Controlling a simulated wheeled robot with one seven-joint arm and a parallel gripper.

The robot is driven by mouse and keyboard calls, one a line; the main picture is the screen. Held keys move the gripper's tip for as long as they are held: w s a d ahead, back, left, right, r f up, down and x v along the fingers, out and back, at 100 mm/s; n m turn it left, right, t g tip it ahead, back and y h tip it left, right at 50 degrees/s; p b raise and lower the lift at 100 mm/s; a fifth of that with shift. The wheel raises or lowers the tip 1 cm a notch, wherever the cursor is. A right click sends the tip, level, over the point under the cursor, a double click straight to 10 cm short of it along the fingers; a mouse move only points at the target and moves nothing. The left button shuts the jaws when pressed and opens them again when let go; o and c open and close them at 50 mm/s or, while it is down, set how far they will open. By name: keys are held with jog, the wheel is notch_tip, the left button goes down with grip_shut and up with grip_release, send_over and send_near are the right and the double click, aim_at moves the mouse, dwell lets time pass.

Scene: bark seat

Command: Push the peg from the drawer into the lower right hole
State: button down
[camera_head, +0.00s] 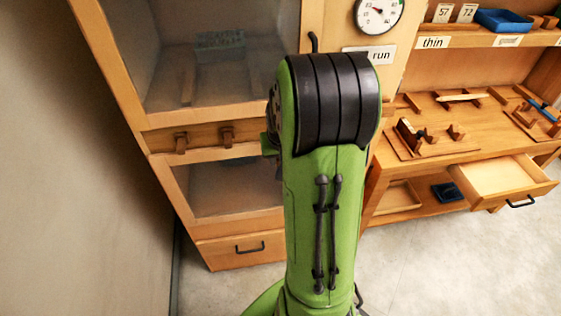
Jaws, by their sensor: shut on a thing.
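My green and black arm (334,150) stands upright through the middle of the view. Its far end bends away behind the black joint, so my gripper and anything in it are hidden. An open drawer (503,172) sticks out from the workbench at the right; the part of its inside that shows looks empty. I cannot make out a peg for certain or any hole. My arm covers the right part of the wooden cabinet (140,118) behind it.
The cabinet has glass panes, two wooden knobs (226,135) and a closed bottom drawer (240,248). The workbench (455,165) carries wooden fixtures. A gauge (379,14) hangs above a "run" label (369,54). A blue tray (503,20) sits on the shelf. Floor at the lower right is clear.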

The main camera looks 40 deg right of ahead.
jog(key=shift+w+d, duration=0.15)
jog(key=shift+d, duration=0.05)
jog(key=shift+w+d, duration=0.15)
jog(key=shift+w, duration=0.2)
dwell(0.6)
jog(key=shift+w+d, duration=0.3)
jog(key=shift+w, duration=0.1)
jog(key=shift+w+d, duration=0.15)
jog(key=shift+w, duration=0.05)
jog(key=shift+w+d, duration=0.2)
jog(key=shift+w, duration=0.1)
jog(key=shift+w+d, duration=0.15)
jog(key=shift+w, duration=0.05)
dwell(0.4)
jog(key=shift+w+d, duration=0.1)
jog(key=shift+w, duration=0.05)
dwell(0.4)
jog(key=shift+w+d, duration=0.25)
jog(key=shift+w, duration=0.15)
jog(key=shift+w+d+p, duration=0.55)
jog(key=shift+w, duration=0.25)
